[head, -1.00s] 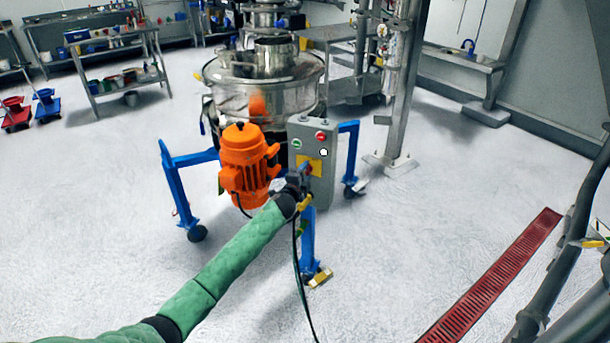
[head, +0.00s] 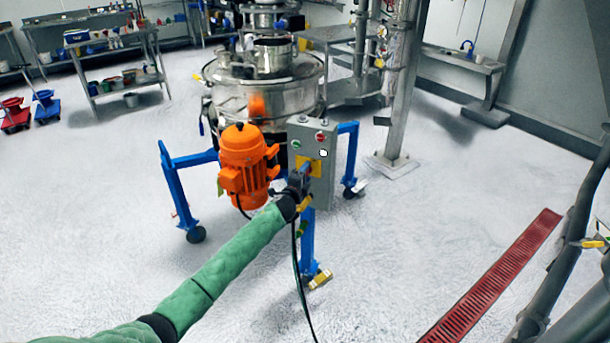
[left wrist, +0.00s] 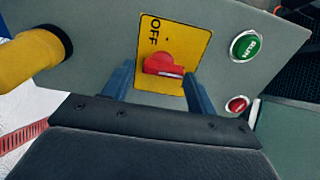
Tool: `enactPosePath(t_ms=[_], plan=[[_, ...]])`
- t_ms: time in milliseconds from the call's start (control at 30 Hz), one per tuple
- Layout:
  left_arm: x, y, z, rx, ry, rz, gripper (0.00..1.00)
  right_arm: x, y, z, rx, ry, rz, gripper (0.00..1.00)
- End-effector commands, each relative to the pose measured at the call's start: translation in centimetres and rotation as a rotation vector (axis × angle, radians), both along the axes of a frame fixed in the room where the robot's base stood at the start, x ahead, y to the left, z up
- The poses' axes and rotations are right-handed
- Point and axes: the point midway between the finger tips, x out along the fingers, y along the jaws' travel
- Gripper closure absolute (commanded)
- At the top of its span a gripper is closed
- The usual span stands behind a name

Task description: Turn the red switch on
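The red switch (left wrist: 163,65) sits on a yellow plate (left wrist: 150,32) marked OFF, on the front of a grey control box (head: 322,190). The box is mounted on the sifter stand. My left gripper (left wrist: 159,72) is open, with one blue-grey finger on each side of the switch. A gap shows at the left finger; whether the right finger touches the switch I cannot tell. In the head view my left gripper (head: 304,178) is at the yellow plate and hides the switch. My right gripper is not in view.
A green RUN button (left wrist: 245,46) and a red button (left wrist: 237,105) are on the same box. An orange motor (head: 245,165) is left of the box. The steel sifter (head: 265,90) stands on blue wheeled legs. The floor in front is clear.

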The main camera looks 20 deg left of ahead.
Motion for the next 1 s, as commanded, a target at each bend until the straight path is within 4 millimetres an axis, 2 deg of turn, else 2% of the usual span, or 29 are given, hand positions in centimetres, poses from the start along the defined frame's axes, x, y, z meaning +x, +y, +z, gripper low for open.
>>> enactPosePath(t_ms=[333,533,600,700,1000], plan=[[-0.1,0.2,0.1,0.0,-0.002,0.002,0.34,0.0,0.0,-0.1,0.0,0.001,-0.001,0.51],[-2.0,0.4,-0.1,0.001,-0.002,0.001,0.34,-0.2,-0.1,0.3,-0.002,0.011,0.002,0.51],[-3.1,0.5,-0.1,0.001,-0.001,0.001,0.34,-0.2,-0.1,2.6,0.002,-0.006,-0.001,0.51],[-4.7,0.6,-0.1,0.002,-0.001,0.0,0.34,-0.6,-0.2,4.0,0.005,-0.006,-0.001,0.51],[-7.5,0.9,0.0,0.0,-0.001,0.001,0.34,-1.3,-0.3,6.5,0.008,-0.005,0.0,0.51]])
